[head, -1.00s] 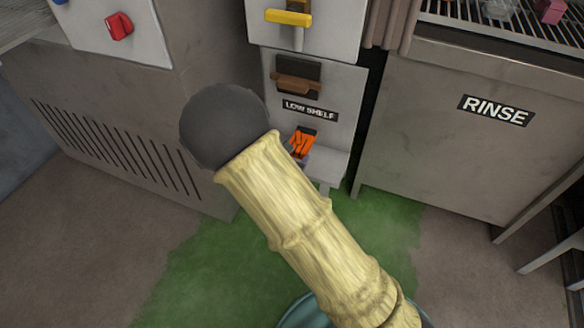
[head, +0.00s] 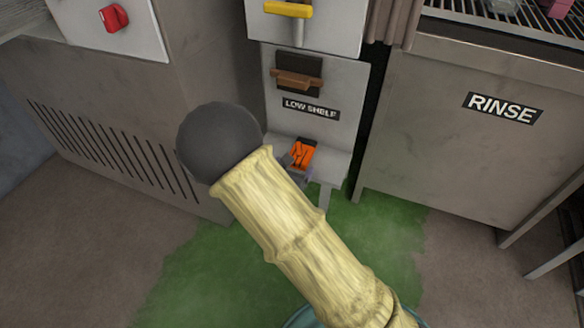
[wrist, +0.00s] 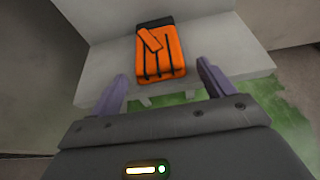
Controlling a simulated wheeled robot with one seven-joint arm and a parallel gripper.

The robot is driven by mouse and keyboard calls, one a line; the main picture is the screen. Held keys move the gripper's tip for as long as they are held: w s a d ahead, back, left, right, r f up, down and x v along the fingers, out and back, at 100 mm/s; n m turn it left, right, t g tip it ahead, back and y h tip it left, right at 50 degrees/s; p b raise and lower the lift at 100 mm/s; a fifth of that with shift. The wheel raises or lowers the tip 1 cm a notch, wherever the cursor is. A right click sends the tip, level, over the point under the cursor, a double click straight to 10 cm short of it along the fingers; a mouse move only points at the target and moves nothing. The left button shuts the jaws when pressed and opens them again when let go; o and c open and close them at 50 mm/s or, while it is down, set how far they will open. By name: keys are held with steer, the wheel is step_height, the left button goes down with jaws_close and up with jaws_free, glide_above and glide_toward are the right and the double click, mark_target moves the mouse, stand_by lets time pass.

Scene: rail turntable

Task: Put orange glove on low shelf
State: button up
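The orange glove (head: 302,152) with dark trim lies on the low shelf (head: 335,167), under the "LOW SHELF" label. The wrist view shows the glove (wrist: 160,52) flat on the pale shelf surface (wrist: 225,62), its front end near the shelf's front edge. My gripper (wrist: 162,85) is open, with its two purple fingers spread wide in front of the shelf. The glove is ahead of the fingers, and nothing is between them but the view of the shelf edge and floor. In the head view my arm hides most of the gripper.
A panel with a brown handle (head: 297,80) is above the shelf, and a yellow handle (head: 287,10) higher up. A grey vented cabinet (head: 110,140) stands left, and the RINSE unit (head: 450,140) right. Green floor (head: 385,225) lies in front.

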steer(key=shift+r, duration=0.2)
steer(key=p+v, duration=0.5)
steer(key=v, duration=0.7)
steer(key=shift+d, duration=0.1)
stand_by(0.4)
